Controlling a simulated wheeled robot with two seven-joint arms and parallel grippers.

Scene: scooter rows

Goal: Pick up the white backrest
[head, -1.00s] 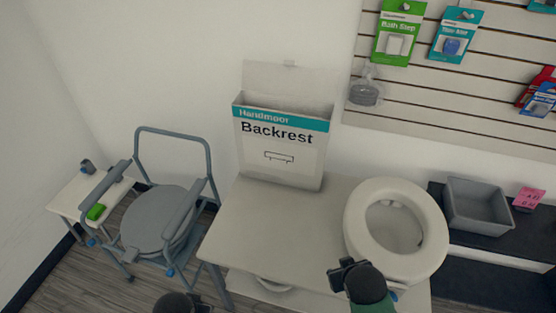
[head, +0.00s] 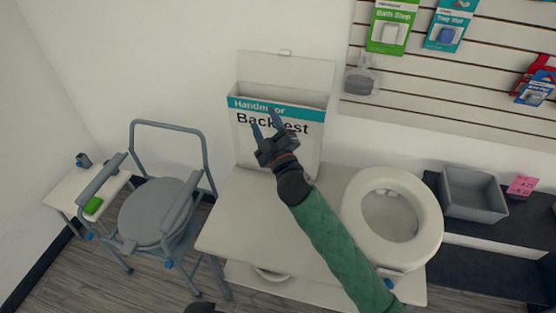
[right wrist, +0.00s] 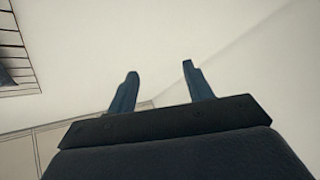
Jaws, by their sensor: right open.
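The white backrest box (head: 310,148) stands upright at the back of the white table, against the wall. It has a teal band, the word "Backrest", and a raised back flap. My right gripper (head: 265,124) is in front of the box's upper front and covers part of the lettering. Its two fingers are spread with nothing between them. I cannot tell whether they touch the box. In the right wrist view the open fingers (right wrist: 160,85) show against the pale wall. My left gripper does not show clearly; only a dark bit of my body is at the bottom edge.
A white toilet seat ring (head: 428,220) lies at the table's right. A grey commode chair (head: 152,212) and a small side table (head: 62,197) stand left. A grey bin (head: 475,208) sits on a dark shelf at right. The white table (head: 240,222) is clear in front of the box.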

